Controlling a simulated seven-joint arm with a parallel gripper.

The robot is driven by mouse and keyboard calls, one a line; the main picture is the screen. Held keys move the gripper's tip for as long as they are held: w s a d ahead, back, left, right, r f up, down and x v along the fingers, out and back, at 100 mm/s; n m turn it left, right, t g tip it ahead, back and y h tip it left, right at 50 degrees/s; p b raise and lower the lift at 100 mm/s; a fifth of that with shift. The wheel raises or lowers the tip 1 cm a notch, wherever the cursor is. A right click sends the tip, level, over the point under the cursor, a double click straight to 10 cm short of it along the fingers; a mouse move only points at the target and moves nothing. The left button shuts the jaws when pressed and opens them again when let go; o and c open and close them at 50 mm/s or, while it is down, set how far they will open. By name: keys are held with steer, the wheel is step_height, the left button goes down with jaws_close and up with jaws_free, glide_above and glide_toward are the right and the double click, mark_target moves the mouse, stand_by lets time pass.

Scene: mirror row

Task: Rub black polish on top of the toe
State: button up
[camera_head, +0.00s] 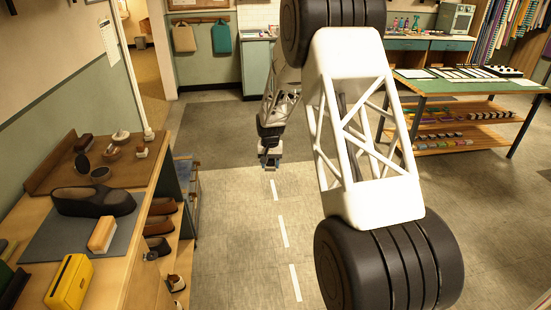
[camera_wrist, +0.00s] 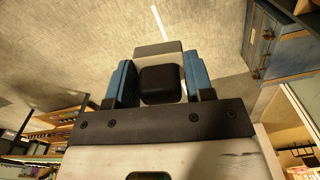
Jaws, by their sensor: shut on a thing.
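A dark shoe (camera_head: 94,201) lies on a grey mat (camera_head: 58,240) on the wooden bench at left in the head view. My gripper (camera_head: 270,168) hangs over the floor to the right of the bench, well apart from the shoe. In the wrist view, the blue fingers of my gripper (camera_wrist: 160,88) are shut on a black block (camera_wrist: 161,84) with a grey strip (camera_wrist: 158,48) at its far side. Whether polish is on it, I cannot tell. A dark round disc, perhaps a polish tin (camera_head: 82,163), stands at the back of the bench.
A tan block brush (camera_head: 102,234) and a yellow box (camera_head: 69,284) sit near the bench's front edge. Small pots (camera_head: 121,137) and a dark brush (camera_head: 83,143) stand at its back. Shoes (camera_head: 160,225) fill shelves below. Open floor lies around my gripper.

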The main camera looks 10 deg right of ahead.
steer(key=s+a+r+n, duration=0.3)
steer(key=a, duration=0.7)
steer(key=s+a+r+n, duration=0.2)
steer(key=s+a+r, duration=0.15)
steer(key=a, duration=0.55)
steer(key=s+a+r+n, duration=0.2)
steer(key=a+r+n, duration=0.15)
steer(key=a, duration=0.65)
steer(key=s+a+r+n, duration=0.4)
steer(key=s+a, duration=0.4)
steer(key=a, duration=0.3)
steer(key=s+a+r+n, duration=0.4)
steer(key=s+a+r, duration=0.1)
steer(key=s+a, duration=0.4)
steer(key=shift+a+r, duration=0.3)
steer(key=shift+a, duration=0.8)
steer(key=shift+f, duration=0.1)
